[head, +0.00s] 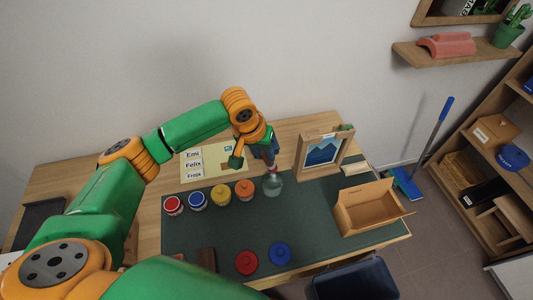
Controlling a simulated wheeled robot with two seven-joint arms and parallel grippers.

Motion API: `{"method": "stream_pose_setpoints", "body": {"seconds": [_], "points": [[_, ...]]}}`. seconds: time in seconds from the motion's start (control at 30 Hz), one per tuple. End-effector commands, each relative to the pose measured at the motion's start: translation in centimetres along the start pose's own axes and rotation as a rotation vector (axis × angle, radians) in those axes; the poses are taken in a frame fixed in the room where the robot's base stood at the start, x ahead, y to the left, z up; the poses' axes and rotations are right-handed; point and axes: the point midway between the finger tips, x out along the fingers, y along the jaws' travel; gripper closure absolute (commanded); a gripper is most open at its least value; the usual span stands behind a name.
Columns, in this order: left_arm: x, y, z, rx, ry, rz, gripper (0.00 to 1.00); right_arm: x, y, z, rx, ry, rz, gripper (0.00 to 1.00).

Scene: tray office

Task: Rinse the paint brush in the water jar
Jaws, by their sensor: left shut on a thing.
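My left gripper (270,162) is at the end of the green and orange arm, above the glass water jar (273,189). It is shut on the paint brush (271,171), of which only a small reddish part shows just above the jar. The brush points down at the jar's mouth; I cannot tell whether its tip is in the water. The jar stands upright on the dark green mat (310,215), right of the paint pots. My right gripper is not in view.
Red (173,205), blue (198,201), yellow (221,195) and orange (244,191) pots stand left of the jar. Red (246,262) and blue (280,253) lids lie near the front. A framed picture (323,153) and an open cardboard box (368,209) stand at right.

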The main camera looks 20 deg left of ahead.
Motion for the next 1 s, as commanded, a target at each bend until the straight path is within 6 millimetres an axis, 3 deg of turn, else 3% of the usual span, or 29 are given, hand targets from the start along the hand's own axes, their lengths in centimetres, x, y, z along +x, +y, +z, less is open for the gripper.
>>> {"method": "stream_pose_setpoints", "body": {"seconds": [0.03,0.37,0.67,1.0], "points": [[1.1,-0.2,0.3,0.0,0.001,0.0,1.0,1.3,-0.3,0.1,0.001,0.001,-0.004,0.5],[4.5,-0.7,1.2,0.001,0.001,0.0,1.0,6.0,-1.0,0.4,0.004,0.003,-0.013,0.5],[7.3,-1.1,2.0,0.0,-0.001,0.001,1.0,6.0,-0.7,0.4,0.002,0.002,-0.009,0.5],[7.5,-1.1,2.0,0.0,0.0,0.001,1.0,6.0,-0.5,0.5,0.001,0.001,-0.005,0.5]]}}
